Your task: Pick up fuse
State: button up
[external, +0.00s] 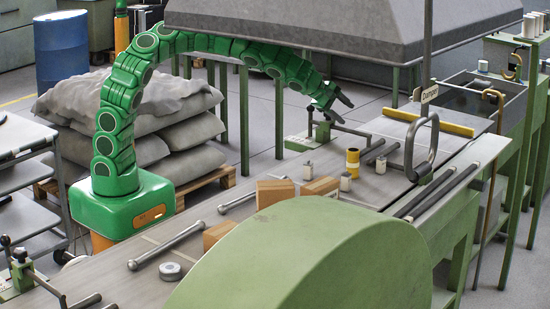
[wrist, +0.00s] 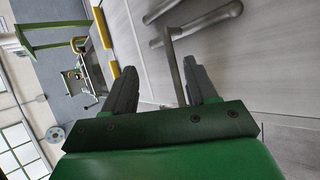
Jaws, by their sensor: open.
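I cannot tell which one the task means. My gripper (external: 345,111) is open and empty, above the back edge of the worktop, higher than and behind these cylinders. In the wrist view my gripper (wrist: 160,75) shows its two dark fingers spread apart. No pale cylinder can be made out clearly there.
Wooden blocks (external: 275,192) and ball-ended rods (external: 165,246) lie to the left. A metal loop (external: 433,148) stands at right. The grey hood (external: 330,30) hangs above my arm.

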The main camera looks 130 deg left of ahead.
jog(key=w+d+f+n+h, duration=0.1)
jog(key=d+f+n+h, duration=0.15)
jog(key=d, duration=0.75)
jog(key=n+g+h, duration=0.1)
jog(key=n+h, duration=0.2)
jog(key=h, duration=0.1)
send_near(311, 180)
jog(key=shift+w+a+r+x, duration=0.1)
jog(key=shift+a+x, duration=0.05)
jog(key=shift+x, duration=1)
jog(key=shift+w+a+r+x, duration=0.1)
jog(key=shift+w+a+x, duration=0.1)
jog(key=shift+x, duration=1)
jog(key=shift+w+a+x, duration=0.1)
jog(key=shift+a+x, duration=0.05)
jog(key=shift+x, duration=1)
jog(key=shift+c, duration=0.5)
grip_shut()
